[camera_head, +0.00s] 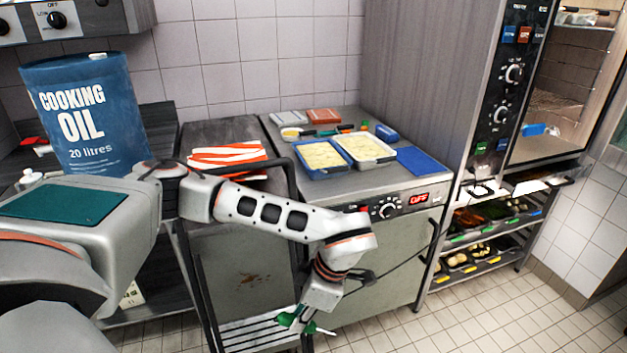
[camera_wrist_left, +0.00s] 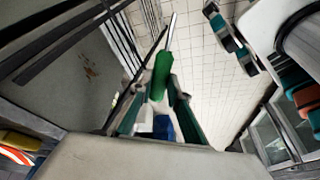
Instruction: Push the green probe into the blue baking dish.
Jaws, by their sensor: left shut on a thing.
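The green probe (camera_wrist_left: 161,76) is held between the fingers of my left gripper (camera_wrist_left: 160,90), its thin metal spike pointing away. In the head view my left gripper (camera_head: 308,318) hangs low in front of the oven, below the counter top, with green showing at its tip. The blue baking dish (camera_head: 325,175) stands on the oven top, filled with a pale yellow food; the gripper is well below it and apart. My right gripper (camera_wrist_left: 229,42) shows only in the left wrist view, its two teal-padded fingers spread with nothing visible between them.
A second dish, pale-rimmed (camera_head: 372,162), stands against the blue one's right side. A blue mat (camera_head: 421,160) lies to its right. A black rail (camera_head: 308,172) runs near the dish's left. A striped cloth (camera_head: 228,157) and an oil drum (camera_head: 85,115) stand left.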

